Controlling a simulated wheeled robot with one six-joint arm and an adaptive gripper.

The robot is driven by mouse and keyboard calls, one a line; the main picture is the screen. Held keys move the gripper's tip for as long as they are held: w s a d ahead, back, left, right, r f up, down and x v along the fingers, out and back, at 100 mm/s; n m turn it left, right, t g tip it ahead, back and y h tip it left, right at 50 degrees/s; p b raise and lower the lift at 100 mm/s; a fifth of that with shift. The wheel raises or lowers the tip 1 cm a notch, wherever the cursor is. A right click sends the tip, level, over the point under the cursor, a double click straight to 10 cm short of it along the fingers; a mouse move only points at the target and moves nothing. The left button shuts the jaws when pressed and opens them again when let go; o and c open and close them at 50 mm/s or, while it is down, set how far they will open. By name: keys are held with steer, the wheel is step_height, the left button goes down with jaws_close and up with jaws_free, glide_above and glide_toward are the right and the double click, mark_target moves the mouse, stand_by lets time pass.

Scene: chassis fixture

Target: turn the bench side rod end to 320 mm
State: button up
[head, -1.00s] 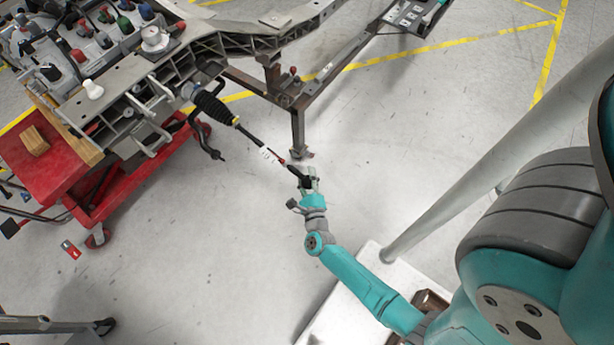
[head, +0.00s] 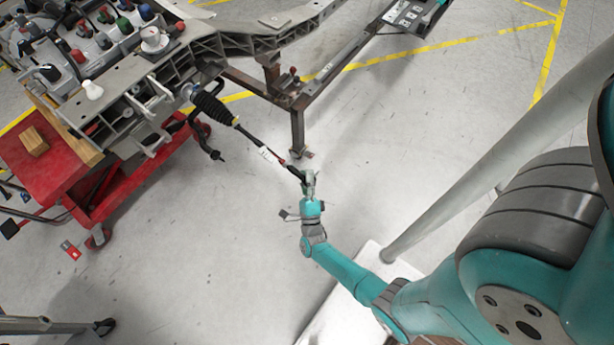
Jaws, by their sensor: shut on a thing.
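The bench side rod (head: 250,137) runs out from the black ribbed boot (head: 213,108) on the chassis frame, down and to the right. A white tag (head: 266,154) sits along it, with a small red part (head: 281,162) just beyond. The dark rod end (head: 294,171) is at its outer tip. My gripper (head: 305,177) is at this tip, shut on the rod end. The jaws partly hide the rod end. The millimetre setting cannot be read.
The chassis frame (head: 228,42) rests on a brown steel stand, whose leg (head: 297,130) stands just behind the rod. A red cart (head: 68,178) stands at left. A pale grey post (head: 480,165) rises at right. The floor below the rod is clear.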

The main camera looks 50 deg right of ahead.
steer(key=shift+w+r+n+t+h, duration=0.1)
steer(key=shift+r+n+t+h, duration=0.1)
steer(key=shift+n+t, duration=0.9)
steer(key=shift+r+n+t+h, duration=0.1)
steer(key=shift+n+t+h, duration=0.1)
steer(key=shift+n+t, duration=0.85)
steer(key=shift+a+n, duration=0.1)
steer(key=shift+n, duration=0.45)
steer(key=o, duration=1.2)
steer(key=shift+c, duration=0.2)
steer(key=shift+a+f, duration=0.15)
steer(key=shift+f, duration=0.15)
steer(key=shift+s+a+f, duration=0.25)
steer(key=shift+s, duration=0.2)
steer(key=s+a, duration=0.7)
steer(key=s, duration=0.2)
steer(key=shift+a, duration=0.35)
